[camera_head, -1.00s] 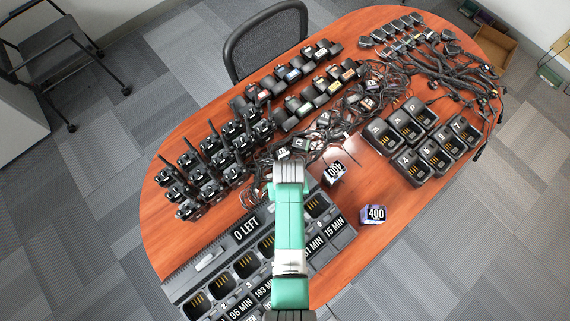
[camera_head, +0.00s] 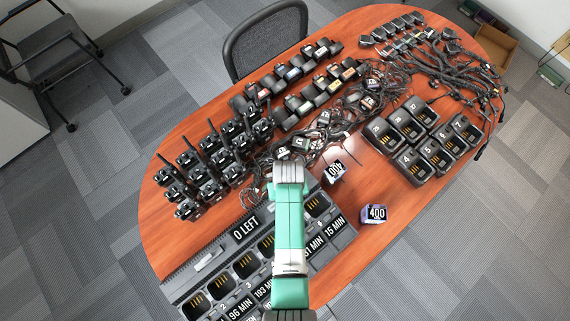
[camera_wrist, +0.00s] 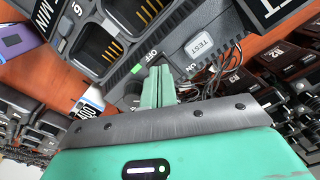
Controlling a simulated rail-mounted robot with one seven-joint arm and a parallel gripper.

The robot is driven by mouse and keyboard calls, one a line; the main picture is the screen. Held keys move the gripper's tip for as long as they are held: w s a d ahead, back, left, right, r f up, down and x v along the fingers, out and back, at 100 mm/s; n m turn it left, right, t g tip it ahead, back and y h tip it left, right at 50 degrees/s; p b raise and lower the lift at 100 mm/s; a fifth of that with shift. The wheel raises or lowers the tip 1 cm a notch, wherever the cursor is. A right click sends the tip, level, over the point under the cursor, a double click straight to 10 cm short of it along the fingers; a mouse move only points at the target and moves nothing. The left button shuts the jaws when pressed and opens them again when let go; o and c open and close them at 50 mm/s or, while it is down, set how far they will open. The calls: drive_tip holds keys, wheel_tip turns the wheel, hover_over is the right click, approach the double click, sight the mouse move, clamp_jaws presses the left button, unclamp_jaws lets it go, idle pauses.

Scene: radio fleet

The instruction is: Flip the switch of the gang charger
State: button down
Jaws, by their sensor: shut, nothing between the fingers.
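The gang charger (camera_head: 208,262) is a long dark unit with a row of charging pockets and white-on-black minute labels, lying along the table's front edge. In the wrist view its casing (camera_wrist: 112,83) shows pockets with gold contacts, a grey TEST button, and OFF and ON markings. My gripper (camera_wrist: 159,85) has its green fingers pressed together, empty, by the OFF and ON markings. The switch itself is not clearly visible; the fingers cover the area between the markings. I cannot tell whether they touch it. In the head view my arm hides part of the charger and the fingertips.
Handheld radios (camera_head: 215,165) stand left of the cable tangle (camera_head: 345,110). Single chargers (camera_head: 440,150) sit at the right. Two small boxes marked 400 (camera_head: 374,214) are near the gang charger's right end. Bare table (camera_head: 345,265) shows at the front right.

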drive_tip(key=shift+f+b, duration=0.3)
drive_tip(key=shift+f, duration=0.1)
wheel_tip(320, 180, up, 7)
drive_tip(key=p, duration=0.7)
idle(0.5)
